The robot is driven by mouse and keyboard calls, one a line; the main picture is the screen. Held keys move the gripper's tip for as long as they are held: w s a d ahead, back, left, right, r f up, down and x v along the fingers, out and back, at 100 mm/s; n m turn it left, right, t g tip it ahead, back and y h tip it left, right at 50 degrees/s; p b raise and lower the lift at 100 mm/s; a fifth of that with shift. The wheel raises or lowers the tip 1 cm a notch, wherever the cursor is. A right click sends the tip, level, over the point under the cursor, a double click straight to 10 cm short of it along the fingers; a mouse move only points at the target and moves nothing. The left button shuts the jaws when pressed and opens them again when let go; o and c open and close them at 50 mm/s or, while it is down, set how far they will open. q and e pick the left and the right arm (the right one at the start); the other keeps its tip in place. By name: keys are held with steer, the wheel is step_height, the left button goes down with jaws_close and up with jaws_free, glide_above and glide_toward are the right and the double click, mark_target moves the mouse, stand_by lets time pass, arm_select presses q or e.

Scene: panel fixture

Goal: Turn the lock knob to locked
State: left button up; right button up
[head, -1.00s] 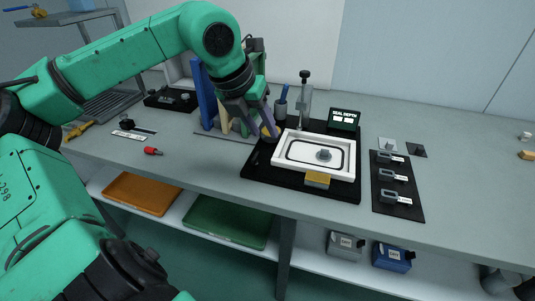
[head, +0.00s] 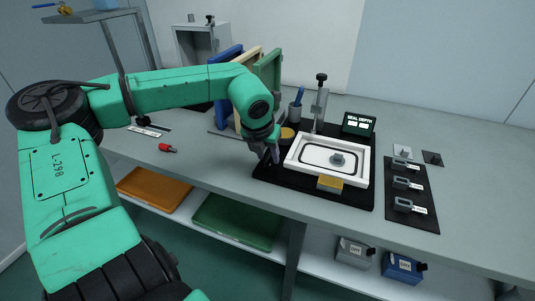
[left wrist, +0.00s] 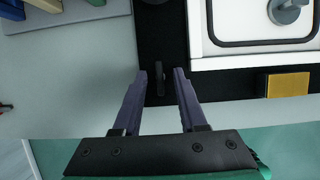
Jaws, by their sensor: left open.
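In the left wrist view, a dark bar-shaped knob (left wrist: 160,82), apparently the lock knob, stands on the black base plate (left wrist: 158,30). Its bar points nearly straight up the picture. My left gripper (left wrist: 159,73) is open, with one finger on each side of the bar and a gap on both sides. How far above the plate the fingertips are, I cannot tell. In the head view my left gripper (head: 269,158) points down at the left edge of the fixture plate (head: 350,198) and hides the knob. My right gripper is not in view.
A white tray frame (head: 303,168) with a grey round piece (head: 337,159) and a yellow block (head: 330,184) lie right of the gripper. Upright panels (head: 267,75) stand behind my arm. A red piece (head: 167,148) lies left. The bench front is clear.

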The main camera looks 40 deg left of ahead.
arm_select(q)
jaws_close()
